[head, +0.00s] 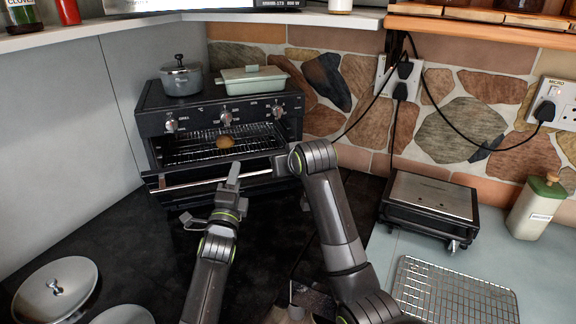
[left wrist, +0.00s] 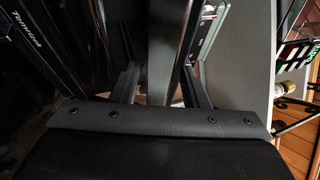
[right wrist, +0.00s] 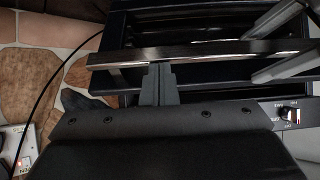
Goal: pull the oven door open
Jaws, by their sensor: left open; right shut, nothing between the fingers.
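The black oven (head: 222,112) stands against the back wall. Its door (head: 222,189) is partly open, tilted down, with a pale metal handle bar (head: 195,183) along its upper edge. A brown item (head: 225,142) lies on the rack inside. My left gripper (head: 214,198) is open in front of the door; in the left wrist view its fingers (left wrist: 160,88) are wide apart. I cannot tell whether they touch the door. My right gripper is shut and empty; in the right wrist view its fingertips (right wrist: 158,68) are at the handle bar (right wrist: 200,50), contact unclear. My right arm hides the door's right end.
A pot (head: 181,79) and a lidded green dish (head: 253,80) stand on the oven. A black grill (head: 430,204), a wire rack (head: 455,292) and a bottle (head: 537,208) are at the right. A round lid (head: 55,292) is front left.

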